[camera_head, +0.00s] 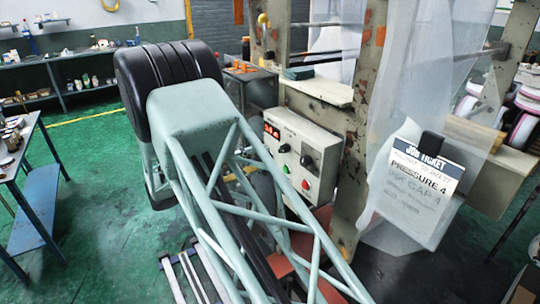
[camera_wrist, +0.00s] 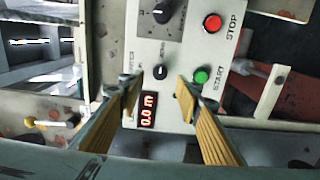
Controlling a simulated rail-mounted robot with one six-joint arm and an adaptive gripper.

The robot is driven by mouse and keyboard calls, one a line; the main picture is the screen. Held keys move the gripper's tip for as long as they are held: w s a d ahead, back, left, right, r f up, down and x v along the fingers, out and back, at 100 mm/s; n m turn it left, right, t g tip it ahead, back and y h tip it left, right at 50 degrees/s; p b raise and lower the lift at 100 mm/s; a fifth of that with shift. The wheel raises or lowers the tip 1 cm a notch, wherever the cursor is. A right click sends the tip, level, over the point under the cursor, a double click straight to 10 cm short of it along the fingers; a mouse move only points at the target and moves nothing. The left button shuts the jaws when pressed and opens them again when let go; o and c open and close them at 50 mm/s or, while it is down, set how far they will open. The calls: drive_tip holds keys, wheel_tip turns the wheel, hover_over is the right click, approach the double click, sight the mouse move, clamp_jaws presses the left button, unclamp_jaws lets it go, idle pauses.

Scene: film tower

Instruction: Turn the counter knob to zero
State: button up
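The small black counter knob (camera_wrist: 160,72) has a white pointer line and sits on the pale control panel (camera_wrist: 190,50). In the head view a small dark knob (camera_head: 284,148) shows beside the red display on the same panel (camera_head: 322,140). The display (camera_wrist: 148,110) beside the knob appears to read 0.0 m. My gripper (camera_wrist: 157,86) is open, its two yellow-padded fingers apart with their tips either side of the knob in the picture. Whether they touch it, I cannot tell.
A larger knob (camera_wrist: 163,10), a red STOP button (camera_wrist: 212,22) and a green START button (camera_wrist: 202,76) are close by; START is just beyond the right fingertip. A job ticket (camera_head: 428,180) hangs by translucent film to the right. A workbench (camera_head: 40,195) stands left.

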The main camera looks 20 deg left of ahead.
drive_tip(key=shift+v, duration=2.25)
